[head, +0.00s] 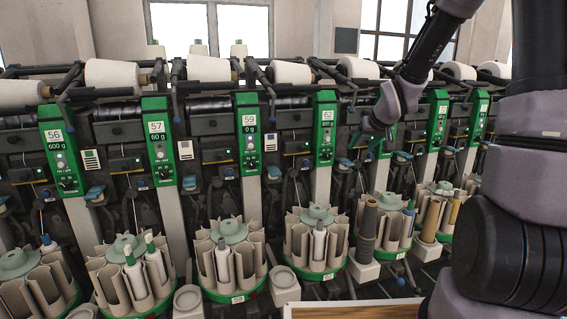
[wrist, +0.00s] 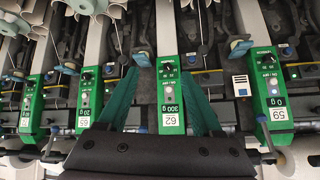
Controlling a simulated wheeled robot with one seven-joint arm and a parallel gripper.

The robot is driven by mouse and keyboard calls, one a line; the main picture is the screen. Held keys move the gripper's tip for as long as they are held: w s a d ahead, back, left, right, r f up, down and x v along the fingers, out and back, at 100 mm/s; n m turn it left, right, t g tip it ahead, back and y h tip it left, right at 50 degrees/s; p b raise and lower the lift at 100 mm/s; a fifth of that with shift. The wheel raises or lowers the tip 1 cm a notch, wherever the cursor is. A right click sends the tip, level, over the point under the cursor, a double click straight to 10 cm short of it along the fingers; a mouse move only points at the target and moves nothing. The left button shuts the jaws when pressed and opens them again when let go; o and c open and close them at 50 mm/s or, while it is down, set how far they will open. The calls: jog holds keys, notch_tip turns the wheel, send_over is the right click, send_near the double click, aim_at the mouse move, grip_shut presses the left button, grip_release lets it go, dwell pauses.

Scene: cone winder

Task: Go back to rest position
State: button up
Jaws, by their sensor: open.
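My gripper (head: 366,150) is at right of centre in the head view, in front of the row of winding units and near the green panel marked 62 (head: 325,128). In the wrist view my gripper (wrist: 158,72) has its two green fingers spread apart with nothing between them. That view shows the panels upside down. The panel marked 62 (wrist: 171,95) shows between and beyond the fingers. I cannot tell the exact gap between the fingers and the machine. My arm reaches in from the right of the head view.
Round magazines with tubes and bobbins, such as the one marked 59 (head: 232,262), line the front below. White yarn cones (head: 112,75) lie along the top. Brown tubes (head: 369,219) stand at right of centre.

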jog(key=s+r+m, duration=0.1)
jog(key=s+r, duration=0.4)
jog(key=s, duration=0.5)
jog(key=s+r+m+g, duration=0.1)
jog(key=s+r+m, duration=0.1)
jog(key=s+r, duration=0.4)
jog(key=s+r+m, duration=0.1)
jog(key=s+r, duration=0.4)
jog(key=s, duration=0.8)
jog(key=shift+s+r+m+g+y, duration=0.25)
jog(key=shift+s+m+g+y, duration=0.05)
jog(key=shift+s, duration=0.1)
